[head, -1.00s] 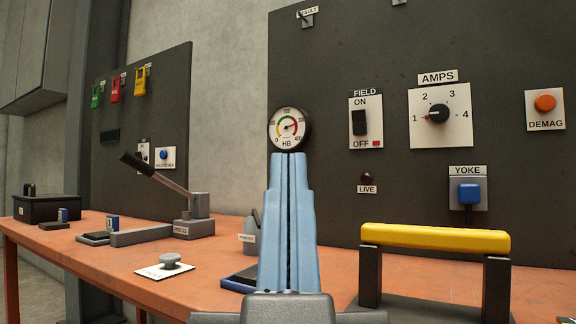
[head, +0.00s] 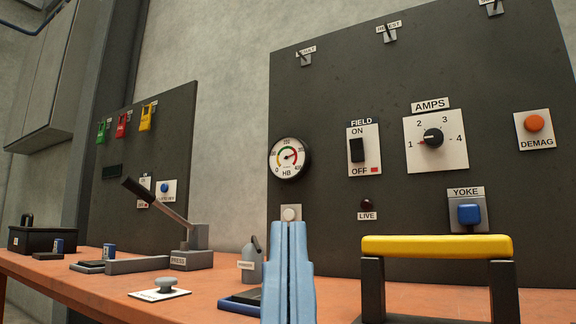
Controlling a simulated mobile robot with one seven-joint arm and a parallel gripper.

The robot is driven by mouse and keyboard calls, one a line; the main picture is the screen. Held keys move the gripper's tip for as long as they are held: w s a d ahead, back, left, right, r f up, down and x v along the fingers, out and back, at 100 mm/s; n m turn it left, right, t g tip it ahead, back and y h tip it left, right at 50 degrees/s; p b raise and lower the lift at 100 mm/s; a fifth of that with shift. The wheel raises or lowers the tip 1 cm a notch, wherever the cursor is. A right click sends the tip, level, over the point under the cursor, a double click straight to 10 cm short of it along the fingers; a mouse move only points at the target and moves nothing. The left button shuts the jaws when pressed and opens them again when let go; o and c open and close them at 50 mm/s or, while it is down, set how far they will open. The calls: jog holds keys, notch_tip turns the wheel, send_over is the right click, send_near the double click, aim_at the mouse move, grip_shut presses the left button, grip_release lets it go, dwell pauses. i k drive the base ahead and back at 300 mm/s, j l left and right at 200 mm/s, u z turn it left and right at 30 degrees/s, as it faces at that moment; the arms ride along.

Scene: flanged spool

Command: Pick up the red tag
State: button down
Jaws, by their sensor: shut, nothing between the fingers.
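The red tag (head: 123,125) hangs on the dark left panel, in the upper left of the head view. It hangs between a green tag (head: 102,131) and a yellow tag (head: 147,118). My gripper (head: 292,226) points up at the bottom centre, its two blue fingers closed together with nothing between them. It is far to the right of the red tag and apart from it. My fingers hide part of the bench and the lower right panel.
An orange bench (head: 215,281) runs along the panels. On it stand a press with a raised lever (head: 155,200), a grey knob on a white plate (head: 165,285), a grey bottle (head: 251,264) and a yellow-topped yoke (head: 437,246). A gauge (head: 289,158) is above my fingers.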

aim_at(121, 132)
jog(key=i+j+u, duration=0.1)
jog(key=j, duration=0.3)
jog(key=i+j+u, duration=0.1)
jog(key=j, duration=0.3)
jog(key=i+j+u, duration=0.1)
jog(key=j, duration=0.3)
jog(key=i+j+u, duration=0.1)
jog(key=i+j, duration=0.15)
jog(key=i+j+u, duration=0.1)
jog(key=j, duration=0.35)
jog(key=i, duration=0.1)
